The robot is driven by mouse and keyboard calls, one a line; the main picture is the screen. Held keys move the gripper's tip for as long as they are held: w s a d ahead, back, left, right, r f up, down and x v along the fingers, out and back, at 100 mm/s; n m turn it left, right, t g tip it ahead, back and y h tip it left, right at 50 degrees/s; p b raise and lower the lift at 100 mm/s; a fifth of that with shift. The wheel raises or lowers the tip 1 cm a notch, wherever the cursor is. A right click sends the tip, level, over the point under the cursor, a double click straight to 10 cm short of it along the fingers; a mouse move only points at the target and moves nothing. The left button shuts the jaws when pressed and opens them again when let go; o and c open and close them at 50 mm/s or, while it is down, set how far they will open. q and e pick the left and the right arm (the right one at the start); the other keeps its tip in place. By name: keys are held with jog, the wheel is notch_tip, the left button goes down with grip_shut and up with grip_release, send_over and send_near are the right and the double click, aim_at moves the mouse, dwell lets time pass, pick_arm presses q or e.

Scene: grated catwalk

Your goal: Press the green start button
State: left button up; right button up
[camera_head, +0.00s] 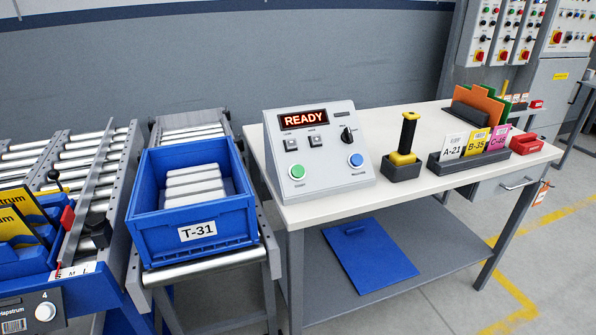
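The green start button (297,171) is a round button in a pale ring at the lower left of the sloped front of a light grey control box (325,172). The box stands on the left end of a white-topped table (345,205). Its display (303,118) reads READY in lit letters. A blue round button (356,160) sits at the lower right of the same panel. Two grey square keys (291,144) and a black knob (347,135) are above them. Nothing covers the green button. Neither of my grippers is in view.
A blue crate (200,246) labelled T-31 stands on a roller conveyor just left of the table. A yellow-and-black handheld tool (406,140) stands in a dark holder right of the box. A card rack (470,165) is farther right. The table's front strip is clear.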

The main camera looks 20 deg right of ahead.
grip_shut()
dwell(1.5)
